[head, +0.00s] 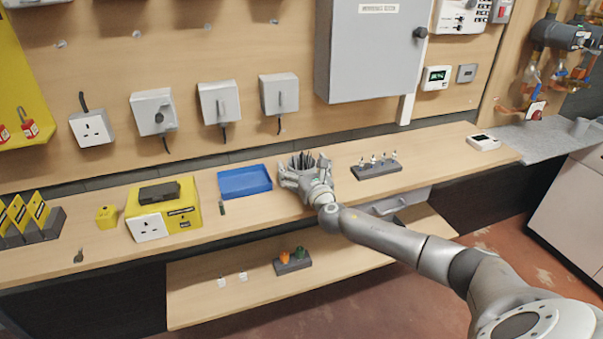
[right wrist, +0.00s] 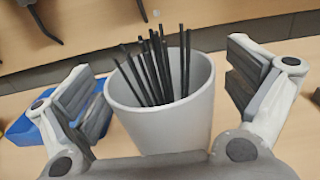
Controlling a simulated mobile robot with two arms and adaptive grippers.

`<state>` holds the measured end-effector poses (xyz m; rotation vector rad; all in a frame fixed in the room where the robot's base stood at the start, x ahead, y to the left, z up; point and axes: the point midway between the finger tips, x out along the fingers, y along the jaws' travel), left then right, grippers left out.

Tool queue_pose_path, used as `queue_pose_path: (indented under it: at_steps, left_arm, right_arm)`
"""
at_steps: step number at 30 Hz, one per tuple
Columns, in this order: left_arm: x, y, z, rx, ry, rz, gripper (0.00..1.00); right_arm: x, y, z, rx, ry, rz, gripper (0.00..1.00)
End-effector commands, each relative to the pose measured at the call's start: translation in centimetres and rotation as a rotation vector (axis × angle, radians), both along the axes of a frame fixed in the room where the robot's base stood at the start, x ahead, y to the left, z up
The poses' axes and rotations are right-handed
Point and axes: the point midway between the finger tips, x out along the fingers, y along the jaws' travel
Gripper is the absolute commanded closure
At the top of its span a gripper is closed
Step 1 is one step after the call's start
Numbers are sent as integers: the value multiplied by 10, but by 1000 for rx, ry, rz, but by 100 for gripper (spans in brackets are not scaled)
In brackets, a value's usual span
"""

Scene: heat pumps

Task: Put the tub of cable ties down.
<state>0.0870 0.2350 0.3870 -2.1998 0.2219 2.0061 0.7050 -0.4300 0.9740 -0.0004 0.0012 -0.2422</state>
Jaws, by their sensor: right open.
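The tub of cable ties is a light grey round tub (right wrist: 165,122) with several black ties (right wrist: 155,65) standing up in it. In the right wrist view it stands upright between the two fingers of my right gripper (right wrist: 170,95), with a gap on each side. In the head view my right gripper (head: 305,172) is over the bench beside the blue tray. There the tub is mostly hidden by the gripper, and the dark ties (head: 302,160) show between the fingers. The gripper is open. My left gripper is out of view.
The blue tray (head: 244,192) lies just left of the gripper. A dark rack with several small tools (head: 377,168) stands to the right. A yellow box (head: 180,212) with a socket is further left. A grey cabinet (head: 372,50) hangs above.

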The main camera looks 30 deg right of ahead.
Motion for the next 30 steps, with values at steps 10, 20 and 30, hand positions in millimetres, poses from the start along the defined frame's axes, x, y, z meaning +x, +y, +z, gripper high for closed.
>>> queue_pose_path:
  at_steps: [10,20,30]
  left_arm:
    - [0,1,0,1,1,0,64]
    - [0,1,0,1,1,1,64]
    - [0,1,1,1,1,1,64]
  right_arm:
    - [1,0,0,0,0,0,14]
    - [1,0,1,0,-1,0,56]
    - [1,0,6,0,-2,0,57]
